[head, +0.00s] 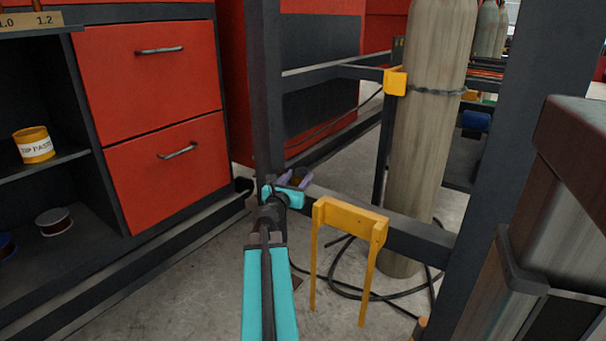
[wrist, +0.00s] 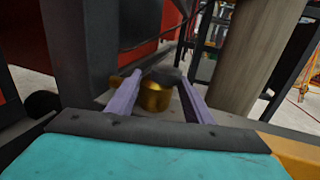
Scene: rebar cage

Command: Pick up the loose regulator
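The regulator shows in the wrist view as a round brass body (wrist: 154,98) with a smaller brass part at its left. It lies between the two purple fingers of my gripper (wrist: 160,77), with a gap visible on the right and a narrower one on the left. My gripper is open around it. In the head view my gripper (head: 296,178) is small, low beside the dark frame post, beyond my teal wrist. The regulator is mostly hidden there. What it rests on is not clear.
A dark steel frame post (head: 267,90) stands close beside my gripper. A yellow bracket (head: 350,217) is just right of it. A tall gas cylinder (head: 428,130), chained to the frame, stands behind. A black hose (head: 385,294) lies on the floor. Red drawers (head: 150,70) are at left.

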